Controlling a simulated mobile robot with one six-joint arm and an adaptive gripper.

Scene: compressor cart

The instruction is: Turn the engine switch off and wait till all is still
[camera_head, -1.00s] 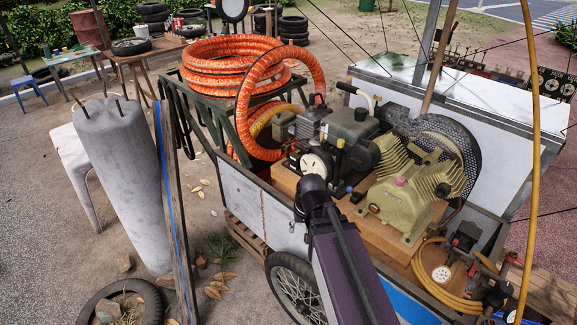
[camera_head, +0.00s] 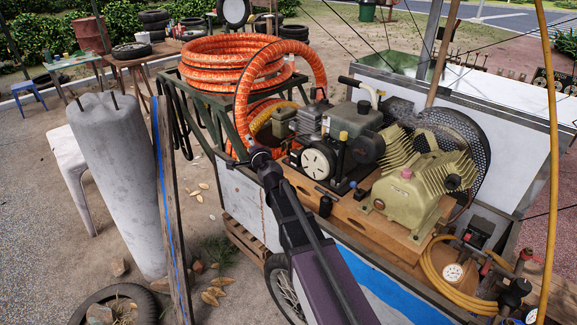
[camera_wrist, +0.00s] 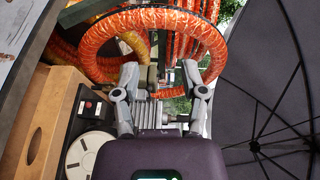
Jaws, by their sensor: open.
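The engine (camera_head: 345,130) sits on the wooden deck of the cart, with a white round starter disc (camera_head: 318,162) facing the front. In the wrist view a small red switch (camera_wrist: 88,105) sits on a dark panel beside the pale disc (camera_wrist: 90,155). I cannot make out the switch's position. My gripper (camera_wrist: 160,72) is open and empty, its fingers apart in front of the orange hose. The switch lies left of the left finger, apart from it. In the head view my wrist is left of the engine, near the cart's front edge; the fingers are hard to make out there.
A coiled orange hose (camera_head: 235,62) stands on a green rack (camera_head: 205,105) behind, with a loop near my wrist. The olive compressor (camera_head: 410,195) and its mesh-guarded wheel (camera_head: 455,150) are to the right. A concrete pillar (camera_head: 115,180) and wooden post stand left. A dark umbrella (camera_wrist: 265,90) fills the wrist view's right.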

